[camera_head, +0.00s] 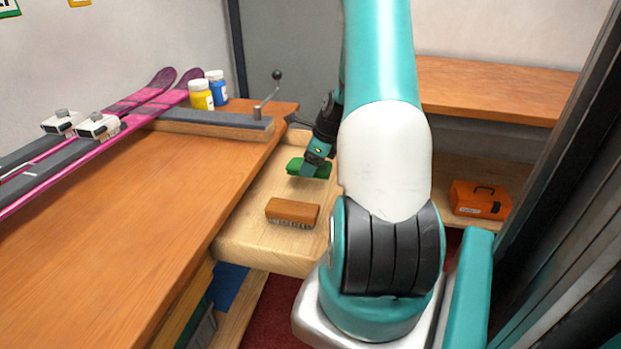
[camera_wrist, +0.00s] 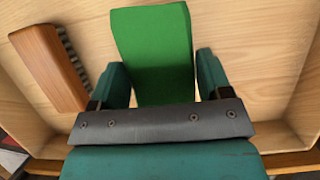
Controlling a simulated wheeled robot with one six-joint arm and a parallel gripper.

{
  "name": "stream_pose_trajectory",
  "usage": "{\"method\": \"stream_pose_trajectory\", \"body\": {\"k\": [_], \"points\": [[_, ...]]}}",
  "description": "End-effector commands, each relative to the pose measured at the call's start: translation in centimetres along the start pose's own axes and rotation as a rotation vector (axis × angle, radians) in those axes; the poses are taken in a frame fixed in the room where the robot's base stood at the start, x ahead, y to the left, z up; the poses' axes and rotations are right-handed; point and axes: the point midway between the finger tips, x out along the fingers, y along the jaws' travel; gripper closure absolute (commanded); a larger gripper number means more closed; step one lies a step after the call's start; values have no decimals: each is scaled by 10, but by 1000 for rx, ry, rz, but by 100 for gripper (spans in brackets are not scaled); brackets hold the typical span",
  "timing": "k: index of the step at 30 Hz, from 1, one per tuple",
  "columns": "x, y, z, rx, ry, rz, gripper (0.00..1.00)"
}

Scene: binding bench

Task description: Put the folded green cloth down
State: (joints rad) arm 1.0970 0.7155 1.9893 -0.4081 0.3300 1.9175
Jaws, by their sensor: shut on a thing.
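The cloth reaches out past the fingertips. I cannot tell whether its underside touches the shelf. Part of the cloth and the shelf is hidden behind my arm in the head view.
A wooden brush (camera_head: 292,212) lies on the shelf in front of the cloth; the wrist view shows the brush (camera_wrist: 50,68) at left. Pink skis (camera_head: 120,110), a yellow jar (camera_head: 201,95) and a blue jar (camera_head: 217,87) are on the bench (camera_head: 130,210). An orange toolbox (camera_head: 481,199) stands right.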

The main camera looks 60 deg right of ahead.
Motion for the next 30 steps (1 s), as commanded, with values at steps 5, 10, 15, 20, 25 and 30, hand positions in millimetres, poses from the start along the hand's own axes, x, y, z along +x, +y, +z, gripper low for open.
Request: {"method": "stream_pose_trajectory", "body": {"k": [5,10,15,20,25,30], "points": [[17,0,-7,0,1,2,47],[40,0,-17,1,1,2,47],[41,0,-17,-1,1,-1,47],[42,0,-18,0,1,0,47],[42,0,-18,0,0,0,3],[42,0,-18,0,0,0,3]]}}
